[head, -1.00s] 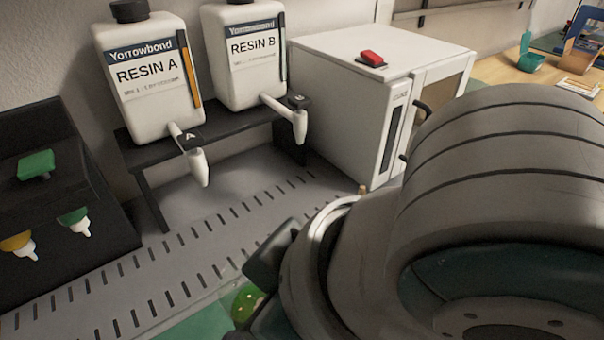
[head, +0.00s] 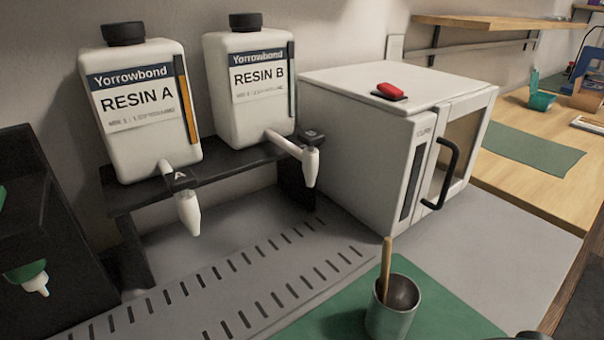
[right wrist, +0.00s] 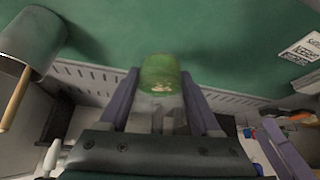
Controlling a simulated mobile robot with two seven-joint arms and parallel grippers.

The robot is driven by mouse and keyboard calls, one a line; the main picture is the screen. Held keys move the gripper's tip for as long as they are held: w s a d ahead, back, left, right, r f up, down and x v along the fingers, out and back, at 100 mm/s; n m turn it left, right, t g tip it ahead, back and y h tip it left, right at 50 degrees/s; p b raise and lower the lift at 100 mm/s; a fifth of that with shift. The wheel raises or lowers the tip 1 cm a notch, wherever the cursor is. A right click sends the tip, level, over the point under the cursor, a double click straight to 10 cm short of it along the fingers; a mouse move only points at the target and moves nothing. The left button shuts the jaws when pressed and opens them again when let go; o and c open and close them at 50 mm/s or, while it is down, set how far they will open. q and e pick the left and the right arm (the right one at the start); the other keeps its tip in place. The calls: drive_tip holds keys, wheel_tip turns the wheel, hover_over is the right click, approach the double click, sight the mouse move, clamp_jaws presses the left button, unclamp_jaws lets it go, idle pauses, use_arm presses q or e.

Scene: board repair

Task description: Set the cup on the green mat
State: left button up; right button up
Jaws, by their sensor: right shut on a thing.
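In the right wrist view my right gripper (right wrist: 163,105) is shut on a small clear cup (right wrist: 161,75) that looks green at its far end. Small pale specks show on it. The green mat (right wrist: 230,45) fills much of that view behind the cup; I cannot tell whether they touch. In the head view the green mat (head: 450,308) lies on the bench at the bottom, but neither the held cup nor my right gripper shows there.
A grey-green pot (head: 393,312) with a wooden stick stands on the mat; it also shows in the wrist view (right wrist: 35,38). Resin A (head: 142,105) and Resin B (head: 250,85) bottles sit on a black stand behind. A white curing box (head: 385,150) stands at the back right.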

drive_tip(key=shift+f+b, duration=0.8)
drive_tip(key=shift+f, duration=1.9)
drive_tip(key=shift+f, duration=0.15)
drive_tip(key=o, duration=1.4)
